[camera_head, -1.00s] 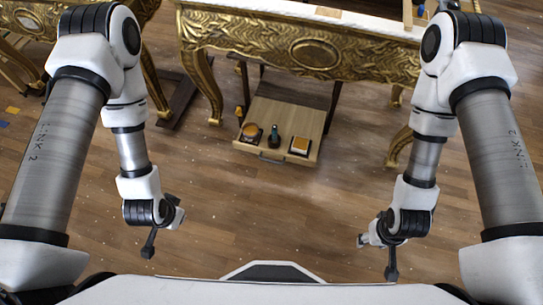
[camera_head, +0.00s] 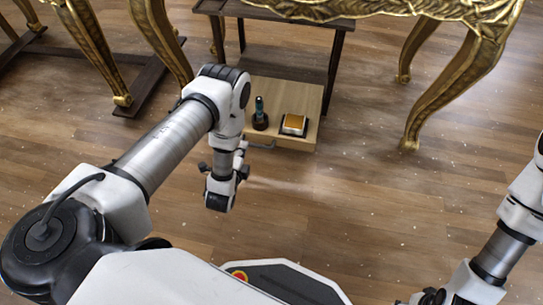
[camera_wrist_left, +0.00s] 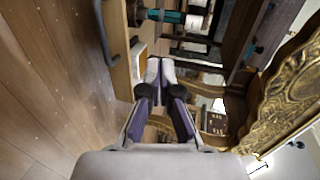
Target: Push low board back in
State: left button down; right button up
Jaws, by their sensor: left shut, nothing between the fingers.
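The low board (camera_head: 318,108) is a pale wooden shelf with a dark handle (camera_head: 262,147) on its front, sticking out under the gilt console. A dark bottle (camera_head: 260,115) and a box with an orange top (camera_head: 294,124) stand on it. My left gripper (camera_head: 240,153) is at the board's front, left of the handle's right end, shut and empty. In the left wrist view its fingertips (camera_wrist_left: 160,70) are close beside the board's front (camera_wrist_left: 134,62); I cannot tell whether they touch. My arm hides the board's left part. My right gripper (camera_head: 430,297) is low at the bottom edge, its fingers unclear.
Gilt console legs (camera_head: 465,75) stand right of the board, and others (camera_head: 160,40) stand left. A dark wooden frame (camera_head: 333,65) surrounds the space behind the board. The wooden floor (camera_head: 350,200) in front is clear.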

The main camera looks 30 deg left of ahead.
pick_arm(q)
jog(key=b, duration=0.2)
send_near(253, 134)
jog(key=b+x, duration=0.6)
jog(key=b, duration=0.2)
jog(key=shift+w+f, duration=0.15)
jog(key=shift+w+a, duration=0.1)
jog(key=shift+w, duration=0.15)
pick_arm(e)
notch_tip(253, 134, down, 13)
jog(key=shift+w, duration=0.25)
pick_arm(q)
jog(key=shift+w, duration=0.15)
pick_arm(e)
jog(key=shift+r, duration=0.15)
